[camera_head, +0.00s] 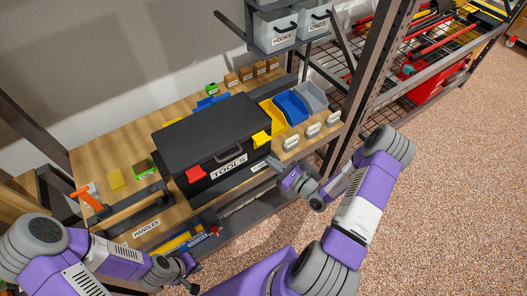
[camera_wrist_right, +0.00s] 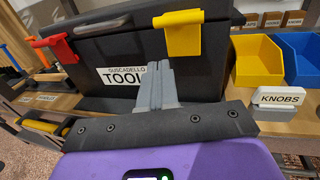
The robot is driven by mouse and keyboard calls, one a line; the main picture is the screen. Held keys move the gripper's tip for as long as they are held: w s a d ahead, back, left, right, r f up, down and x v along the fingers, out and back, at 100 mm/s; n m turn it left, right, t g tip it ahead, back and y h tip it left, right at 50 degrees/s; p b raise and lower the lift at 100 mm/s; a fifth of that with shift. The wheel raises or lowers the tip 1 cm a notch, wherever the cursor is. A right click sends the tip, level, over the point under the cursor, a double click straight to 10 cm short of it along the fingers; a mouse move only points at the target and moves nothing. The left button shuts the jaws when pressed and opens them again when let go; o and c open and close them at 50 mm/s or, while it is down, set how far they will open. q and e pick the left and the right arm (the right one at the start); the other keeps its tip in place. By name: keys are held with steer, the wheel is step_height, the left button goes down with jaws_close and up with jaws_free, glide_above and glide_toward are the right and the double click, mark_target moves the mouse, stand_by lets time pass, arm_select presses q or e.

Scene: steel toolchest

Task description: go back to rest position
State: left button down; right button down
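The black toolbox (camera_head: 205,135) labelled TOOLS stands on the wooden shelf with its lid down. It has a red latch (camera_head: 195,174) and a yellow latch (camera_head: 261,139) on its front. My right gripper (camera_head: 273,163) is in front of the toolbox's right part. In the right wrist view, the right gripper's two grey fingers (camera_wrist_right: 157,84) are together with nothing between them, in front of the label and below the yellow latch (camera_wrist_right: 183,33). My left gripper (camera_head: 190,279) is low at the bottom of the head view, in front of the shelf; its finger gap is unclear.
Yellow, blue (camera_head: 291,107) and grey bins stand right of the toolbox, with white labelled handles (camera_head: 291,143) in front. A wooden-handled carrier (camera_head: 130,212) and an orange-handled tool (camera_head: 87,199) lie left. A dark rack post (camera_head: 365,75) rises right. Open floor (camera_head: 450,190) lies right.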

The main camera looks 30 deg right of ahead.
steer(key=shift+s, duration=0.7)
steer(key=s+a+f+n+g+y, duration=0.1)
steer(key=s+a+n+g+y, duration=0.3)
steer(key=a, duration=0.4)
steer(key=s+a+f+n+g+y, duration=0.25)
steer(key=a+n+g+y, duration=0.2)
steer(key=a, duration=0.35)
steer(key=s+a+f+n+g+h, duration=0.2)
steer(key=s+n+g, duration=0.3)
steer(key=s, duration=0.1)
steer(key=s+a+f+n+g+h, duration=0.1)
steer(key=s+a+f+n+g, duration=0.25)
steer(key=s+g, duration=0.25)
step_height(320, 180, down, 3)
steer(key=s+d+n+h, duration=0.2)
steer(key=d+n+h, duration=0.1)
steer(key=n+h, duration=0.25)
steer(key=w+f+n+t+h, duration=0.1)
steer(key=w+n+t, duration=0.2)
steer(key=w+n, duration=0.3)
steer(key=shift+a+n+h, duration=0.3)
steer(key=shift+a+n, duration=0.15)
